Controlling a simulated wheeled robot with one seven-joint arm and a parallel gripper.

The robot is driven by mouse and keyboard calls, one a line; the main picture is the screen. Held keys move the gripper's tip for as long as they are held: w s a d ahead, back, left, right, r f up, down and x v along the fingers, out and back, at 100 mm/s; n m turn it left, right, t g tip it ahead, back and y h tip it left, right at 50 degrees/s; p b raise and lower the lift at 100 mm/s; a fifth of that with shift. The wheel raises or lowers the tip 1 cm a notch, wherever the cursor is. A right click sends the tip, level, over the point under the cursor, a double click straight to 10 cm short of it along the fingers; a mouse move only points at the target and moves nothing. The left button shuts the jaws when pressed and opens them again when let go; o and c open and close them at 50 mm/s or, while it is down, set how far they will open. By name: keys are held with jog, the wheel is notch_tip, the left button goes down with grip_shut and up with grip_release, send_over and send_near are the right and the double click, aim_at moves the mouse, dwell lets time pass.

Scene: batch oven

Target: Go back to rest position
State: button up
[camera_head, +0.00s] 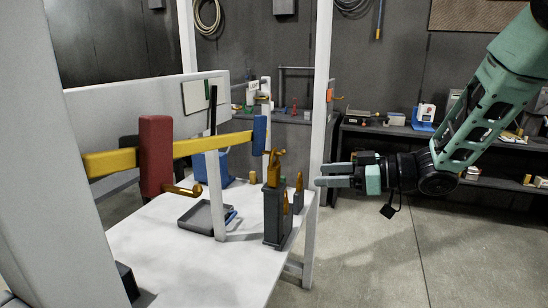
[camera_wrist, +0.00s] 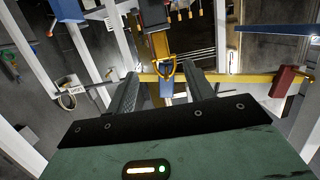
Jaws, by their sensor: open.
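My gripper (camera_head: 338,175) is at the right of the head view, beside the white post at the table's right edge. It points left and holds nothing. In the wrist view its two dark fingers (camera_wrist: 160,92) stand apart with a clear gap between them. The yellow bar (camera_head: 205,146) crosses above the white table (camera_head: 165,250) to the left of my gripper. A red block (camera_head: 156,155) and a blue block (camera_head: 259,135) sit on the bar. In the wrist view the bar (camera_wrist: 250,79) lies beyond the fingertips.
Dark holders (camera_head: 276,215) with orange parts stand on the table near its right edge. A grey tray (camera_head: 200,216) lies behind a thin white upright. White frame posts (camera_head: 322,90) rise close to my gripper. Shelves (camera_head: 400,130) line the back wall. The floor (camera_head: 380,265) below my arm is clear.

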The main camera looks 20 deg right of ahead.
jog(key=f+v, duration=0.1)
jog(key=v, duration=0.3)
jog(key=w+a+m+t+h, duration=0.1)
jog(key=w+a+h, duration=0.25)
jog(key=a, duration=0.25)
jog(key=s+a+f+m+g+h+b, duration=0.1)
jog(key=s+a+f+m+g+h, duration=0.1)
jog(key=s+a+f+h, duration=0.3)
jog(key=s+a+f+g+h, duration=0.2)
jog(key=s+a+g, duration=0.1)
jog(key=s, duration=0.9)
jog(key=s+a+f+g+h, duration=0.1)
jog(key=s+g, duration=0.4)
jog(key=s, duration=0.7)
jog(key=shift+s+a+f+h, duration=0.3)
jog(key=shift+a+f, duration=0.2)
jog(key=shift+a, duration=0.45)
jog(key=shift+o, duration=0.3)
jog(key=shift+w, duration=0.2)
